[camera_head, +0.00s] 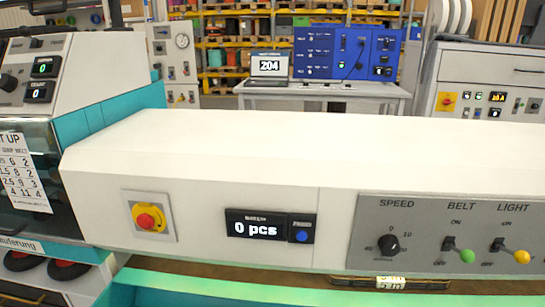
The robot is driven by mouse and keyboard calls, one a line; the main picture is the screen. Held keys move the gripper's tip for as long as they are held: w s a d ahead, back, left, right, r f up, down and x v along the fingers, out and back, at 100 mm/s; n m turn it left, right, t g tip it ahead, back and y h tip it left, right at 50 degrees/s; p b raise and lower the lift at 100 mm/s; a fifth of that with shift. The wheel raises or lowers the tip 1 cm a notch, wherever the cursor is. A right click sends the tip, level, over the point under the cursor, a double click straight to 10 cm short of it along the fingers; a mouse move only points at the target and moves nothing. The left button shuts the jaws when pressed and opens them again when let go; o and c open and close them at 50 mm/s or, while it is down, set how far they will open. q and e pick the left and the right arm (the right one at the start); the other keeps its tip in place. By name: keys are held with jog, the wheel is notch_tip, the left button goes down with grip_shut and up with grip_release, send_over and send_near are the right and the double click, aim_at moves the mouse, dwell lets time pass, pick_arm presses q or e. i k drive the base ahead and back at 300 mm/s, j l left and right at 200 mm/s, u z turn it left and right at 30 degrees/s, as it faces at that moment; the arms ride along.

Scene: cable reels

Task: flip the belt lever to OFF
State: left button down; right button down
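The belt lever (458,250) is a small toggle with a green tip on the grey control panel (420,222) at the lower right. It stands under the word BELT, between an ON mark above and an OFF mark at its lower left. Its green tip sticks out down and to the right in the picture. I cannot tell for sure which position it is in. Neither of my grippers is in view.
Right of it is a similar light lever (512,251) with a yellow tip. A black speed knob (388,244) is to the left. A red emergency button (147,219) and a "0 pcs" display (256,227) sit further left. The white machine top (270,140) is clear.

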aim_at(467, 255)
jog(key=k+z, duration=0.1)
jog(key=z, duration=1.05)
